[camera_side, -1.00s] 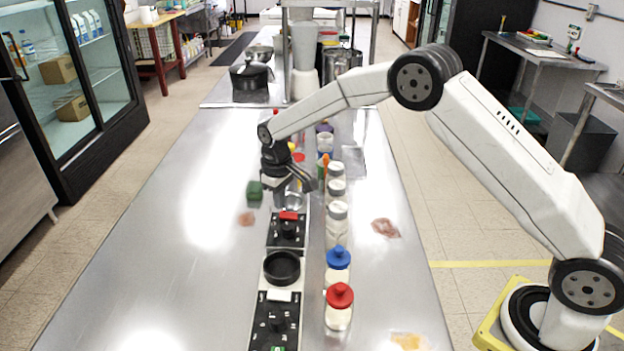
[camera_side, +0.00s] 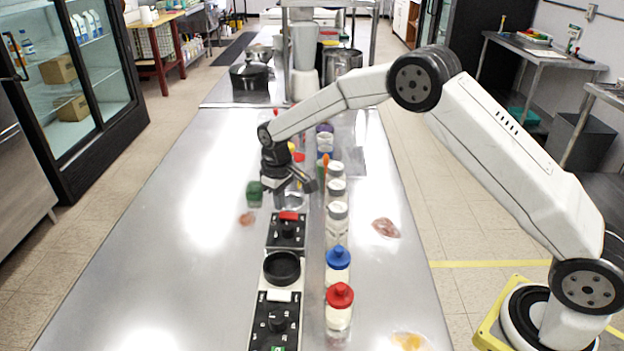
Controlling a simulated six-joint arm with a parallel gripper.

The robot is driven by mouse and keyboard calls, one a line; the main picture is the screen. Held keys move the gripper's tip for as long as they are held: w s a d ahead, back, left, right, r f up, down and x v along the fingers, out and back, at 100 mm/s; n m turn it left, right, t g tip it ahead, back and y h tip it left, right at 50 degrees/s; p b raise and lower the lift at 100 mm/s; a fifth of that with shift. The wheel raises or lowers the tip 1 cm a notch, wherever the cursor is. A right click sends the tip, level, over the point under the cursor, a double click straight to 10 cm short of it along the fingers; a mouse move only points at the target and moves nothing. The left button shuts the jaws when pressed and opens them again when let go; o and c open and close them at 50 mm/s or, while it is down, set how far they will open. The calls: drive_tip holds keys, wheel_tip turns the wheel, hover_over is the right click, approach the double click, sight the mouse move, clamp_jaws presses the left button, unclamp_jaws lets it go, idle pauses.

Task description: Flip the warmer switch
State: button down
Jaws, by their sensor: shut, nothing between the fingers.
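A black control panel (camera_side: 287,236) with a red rocker (camera_side: 289,215) at its far edge and a dark knob stands on the steel counter. A second black panel (camera_side: 276,322) is nearer, with a white rocker (camera_side: 279,296), a knob and a green piece at its near edge. I cannot tell which control is the warmer switch, as labels are too small to read. My gripper (camera_side: 281,202) is shut and empty, pointing down just beyond the red rocker. Its fingertips are small and partly lost against the parts behind, and contact with the rocker cannot be told.
A black round dish (camera_side: 281,267) sits between the panels. A row of jars, including a blue-lidded jar (camera_side: 338,265) and a red-lidded jar (camera_side: 339,306), stands close on the right. A green block (camera_side: 254,193) lies left of my gripper. The counter's left side is clear.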

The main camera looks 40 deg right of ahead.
sight(330, 207)
drive_tip(key=shift+f, duration=1.1)
idle(1.0)
drive_tip(key=shift+r, duration=3.5)
drive_tip(key=shift+s+d+r, duration=0.2)
drive_tip(key=shift+s, duration=0.15)
drive_tip(key=shift+m+t, duration=0.7)
drive_tip(key=shift+m, duration=0.1)
drive_tip(key=s+d, duration=0.1)
drive_tip(key=s, duration=0.3)
drive_tip(key=s+d+r, duration=0.1)
drive_tip(key=s, duration=0.3)
drive_tip(key=s+d+r, duration=0.1)
drive_tip(key=s, duration=0.3)
drive_tip(key=shift+d, duration=0.15)
drive_tip(key=s+d+f+m+t, duration=0.1)
drive_tip(key=s+d, duration=0.1)
drive_tip(key=s, duration=1.3)
drive_tip(key=shift+f, duration=0.2)
